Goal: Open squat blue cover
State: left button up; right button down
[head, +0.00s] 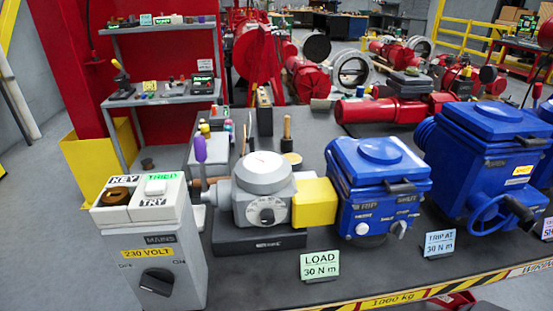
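The squat blue unit (372,207) stands on the dark bench, right of the yellow block. Its blue cover (380,152) has a round raised disc on top and lies down on the body, looking closed. A black handle (400,187) sticks out at the cover's front right edge. Neither of my grippers shows in the head view.
A larger blue unit (487,150) with a handwheel (488,213) stands close on the right. The yellow block (314,202) and grey gauge unit (264,190) are on the left. Signs (320,265) (440,243) stand in front. Little bench is free before the unit.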

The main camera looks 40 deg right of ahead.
aim_at(388, 164)
jog(key=k+z, duration=0.1)
jog(key=z, duration=1.95)
